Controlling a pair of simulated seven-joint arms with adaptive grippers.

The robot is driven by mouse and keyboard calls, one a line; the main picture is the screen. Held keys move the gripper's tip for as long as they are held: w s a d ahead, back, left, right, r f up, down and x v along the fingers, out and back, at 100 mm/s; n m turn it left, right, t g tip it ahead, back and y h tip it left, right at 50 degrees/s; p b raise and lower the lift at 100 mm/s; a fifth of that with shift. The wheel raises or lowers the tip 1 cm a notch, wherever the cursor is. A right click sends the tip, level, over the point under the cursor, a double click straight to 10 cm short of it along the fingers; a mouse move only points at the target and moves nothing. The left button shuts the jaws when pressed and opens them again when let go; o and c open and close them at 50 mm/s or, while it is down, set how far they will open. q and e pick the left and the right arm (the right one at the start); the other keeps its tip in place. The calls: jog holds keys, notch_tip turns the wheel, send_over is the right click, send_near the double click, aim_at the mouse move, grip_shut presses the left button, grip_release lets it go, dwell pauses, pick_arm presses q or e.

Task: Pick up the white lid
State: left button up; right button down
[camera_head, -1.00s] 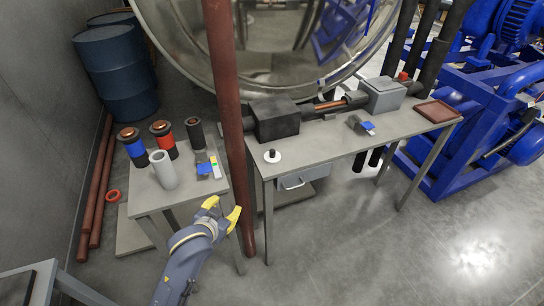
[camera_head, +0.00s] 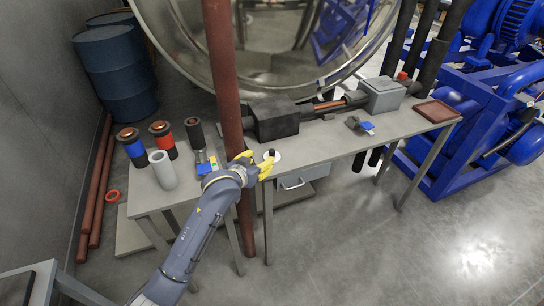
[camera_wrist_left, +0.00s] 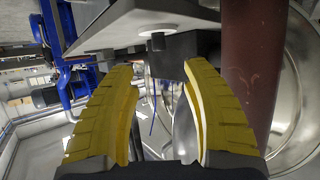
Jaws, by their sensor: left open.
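The white lid (camera_head: 276,157) is a small round disc with a dark knob. It lies on the left end of the long grey table (camera_head: 350,140). In the left wrist view the lid (camera_wrist_left: 157,31) shows at the table's edge, ahead of the fingers and between them. My left gripper (camera_head: 262,164) has yellow fingers and is open. It is close beside the lid, on its left and near side, and partly covers it in the head view. In the left wrist view nothing is between the open fingers (camera_wrist_left: 165,85). My right gripper is not in view.
A rust-red vertical pipe (camera_head: 226,90) stands just left of the gripper, and close by on the right in the wrist view (camera_wrist_left: 252,60). A black block (camera_head: 274,118) sits behind the lid. A smaller table left holds a grey cylinder (camera_head: 163,170) and several coloured-band cylinders.

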aim_at(271, 152)
pick_arm(q)
jog(key=shift+x, duration=5.35)
jog(key=shift+d, duration=0.1)
grip_shut()
